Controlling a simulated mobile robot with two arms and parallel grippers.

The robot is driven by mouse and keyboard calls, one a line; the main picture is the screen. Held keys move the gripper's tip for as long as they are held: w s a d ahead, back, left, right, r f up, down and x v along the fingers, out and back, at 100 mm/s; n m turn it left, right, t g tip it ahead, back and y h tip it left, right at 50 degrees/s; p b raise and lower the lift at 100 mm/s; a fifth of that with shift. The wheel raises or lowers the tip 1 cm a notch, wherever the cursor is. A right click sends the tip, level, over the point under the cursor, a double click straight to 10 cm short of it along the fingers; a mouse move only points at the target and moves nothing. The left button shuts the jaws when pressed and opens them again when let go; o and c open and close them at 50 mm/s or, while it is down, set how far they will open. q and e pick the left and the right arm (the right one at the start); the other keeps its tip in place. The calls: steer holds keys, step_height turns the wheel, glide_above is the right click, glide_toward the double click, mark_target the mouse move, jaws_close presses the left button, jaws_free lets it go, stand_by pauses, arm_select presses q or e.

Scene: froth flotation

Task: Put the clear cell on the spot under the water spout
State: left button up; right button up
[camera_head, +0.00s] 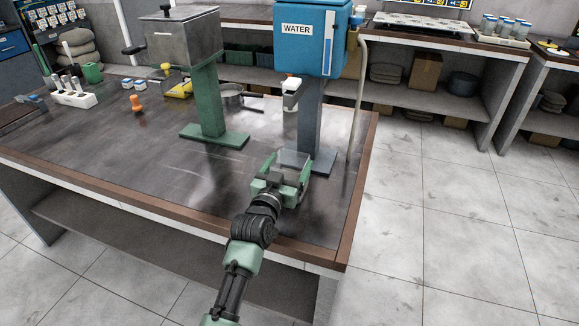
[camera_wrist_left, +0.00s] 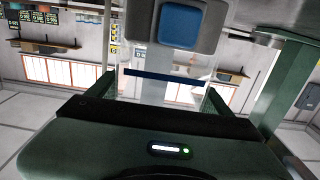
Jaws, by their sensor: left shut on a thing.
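My left gripper (camera_head: 281,178) is low over the front right part of the table, close to the foot of the water stand. It is shut on the clear cell (camera_wrist_left: 160,92), a see-through box with a dark blue line across it. In the head view the cell is hard to make out between the fingers. The spot under the spout is not clearly seen. My right gripper is not in view.
The grey stand (camera_head: 308,120) of the tank rises just behind the gripper, with a hose (camera_head: 359,100) at its right. A green stand (camera_head: 207,105) carries a metal box to the left. A pan (camera_head: 231,95) lies behind. The table's front left (camera_head: 130,165) is clear.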

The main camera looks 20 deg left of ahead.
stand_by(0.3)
arm_select(q)
steer(key=o, duration=2)
steer(key=shift+f, duration=0.25)
steer(key=shift+o, duration=0.2)
steer(key=shift+r, duration=0.1)
steer(key=shift+s, duration=0.35)
steer(key=s+b, duration=0.1)
steer(key=s, duration=1)
steer(key=shift+s+a, duration=0.15)
steer(key=shift+s, duration=0.05)
